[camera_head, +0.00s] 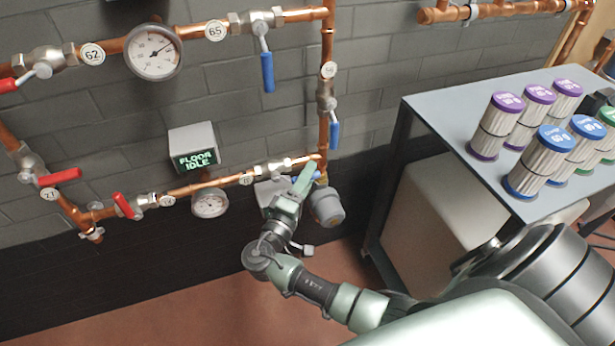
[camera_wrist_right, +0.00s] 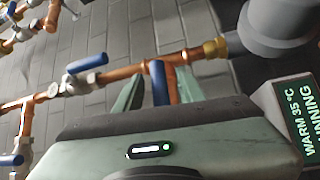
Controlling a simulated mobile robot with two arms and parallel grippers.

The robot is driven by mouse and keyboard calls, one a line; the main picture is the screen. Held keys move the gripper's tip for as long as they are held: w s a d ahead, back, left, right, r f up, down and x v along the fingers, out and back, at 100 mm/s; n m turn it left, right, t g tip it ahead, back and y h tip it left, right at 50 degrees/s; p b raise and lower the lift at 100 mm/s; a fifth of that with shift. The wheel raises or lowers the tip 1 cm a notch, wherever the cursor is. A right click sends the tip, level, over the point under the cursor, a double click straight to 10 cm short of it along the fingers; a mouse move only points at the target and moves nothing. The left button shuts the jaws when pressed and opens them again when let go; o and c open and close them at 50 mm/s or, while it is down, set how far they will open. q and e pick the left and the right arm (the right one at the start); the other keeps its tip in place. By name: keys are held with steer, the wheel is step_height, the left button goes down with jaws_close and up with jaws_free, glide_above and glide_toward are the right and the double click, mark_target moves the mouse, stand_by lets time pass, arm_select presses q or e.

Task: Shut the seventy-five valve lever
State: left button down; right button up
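The valve (camera_head: 271,168) beside a round tag that seems to read 75 (camera_head: 246,178) sits on the low, nearly level copper pipe. Its blue lever (camera_head: 317,176) lies along the pipe toward the right, mostly hidden behind my right gripper (camera_head: 306,176). In the right wrist view, the blue lever (camera_wrist_right: 158,84) stands between the two green fingers of my right gripper (camera_wrist_right: 158,90), with the copper branch pipe just beside it. The fingers look apart, with a small gap to the lever. The gripper's body hides the valve in that view. My left gripper is out of sight.
A grey pump (camera_head: 326,205) hangs close right of my gripper. Another blue lever (camera_head: 334,135) is on the vertical pipe above. A lit display (camera_wrist_right: 298,115) is close by in the wrist view. A table (camera_head: 440,103) with metal canisters stands to the right.

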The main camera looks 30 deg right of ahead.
jaws_close()
stand_by(1.4)
